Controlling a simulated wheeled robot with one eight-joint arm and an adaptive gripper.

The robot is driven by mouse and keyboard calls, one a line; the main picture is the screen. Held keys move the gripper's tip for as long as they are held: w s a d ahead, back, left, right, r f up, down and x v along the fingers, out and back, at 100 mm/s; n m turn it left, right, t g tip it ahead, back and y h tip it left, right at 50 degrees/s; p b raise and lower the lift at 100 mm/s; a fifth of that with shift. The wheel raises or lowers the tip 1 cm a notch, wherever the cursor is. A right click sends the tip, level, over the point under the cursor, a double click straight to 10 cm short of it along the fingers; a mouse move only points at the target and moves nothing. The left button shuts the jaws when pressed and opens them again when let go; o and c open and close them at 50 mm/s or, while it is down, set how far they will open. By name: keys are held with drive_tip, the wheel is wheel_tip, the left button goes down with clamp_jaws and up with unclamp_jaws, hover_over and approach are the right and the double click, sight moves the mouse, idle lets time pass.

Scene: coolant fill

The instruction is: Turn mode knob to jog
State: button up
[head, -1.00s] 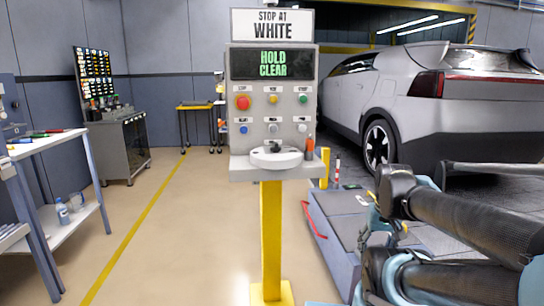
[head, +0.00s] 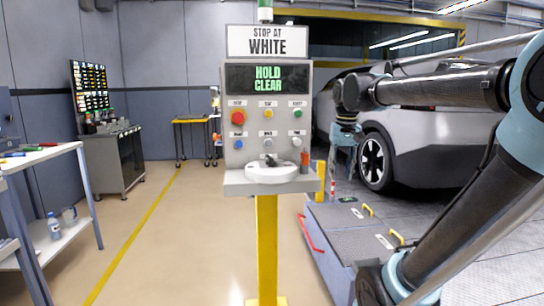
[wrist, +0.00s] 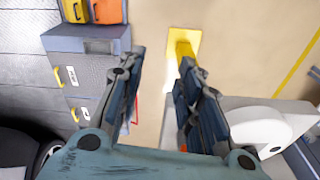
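The grey control panel (head: 240,155) stands on a yellow post. Its lower row has a blue button (head: 238,144), a grey knob (head: 268,142) in the middle and a white button (head: 297,143); the small labels are unreadable, so I cannot tell which is the mode knob. A white round dial (head: 271,174) with a dark handle sits on the panel's shelf. My gripper (head: 343,162) hangs to the right of the panel, apart from it. In the wrist view its two fingers (wrist: 160,75) are spread with nothing between them. The white dial (wrist: 255,130) shows there to the right.
A red button (head: 237,117), yellow button and green button form the upper row. The screen (head: 268,78) reads HOLD CLEAR under a STOP AT WHITE sign (head: 268,41). An orange-tipped object (head: 305,158) stands on the shelf's right end.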

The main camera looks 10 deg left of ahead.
drive_tip(key=w+a+r, duration=0.8)
drive_tip(key=a+r, duration=0.3)
drive_tip(key=n+g, duration=0.1)
drive_tip(key=n, duration=0.1)
approach(271, 156)
wheel_tip(271, 156, down, 9)
drive_tip(key=shift+w+a+r, duration=0.1)
drive_tip(key=shift+a, duration=0.05)
clamp_jaws()
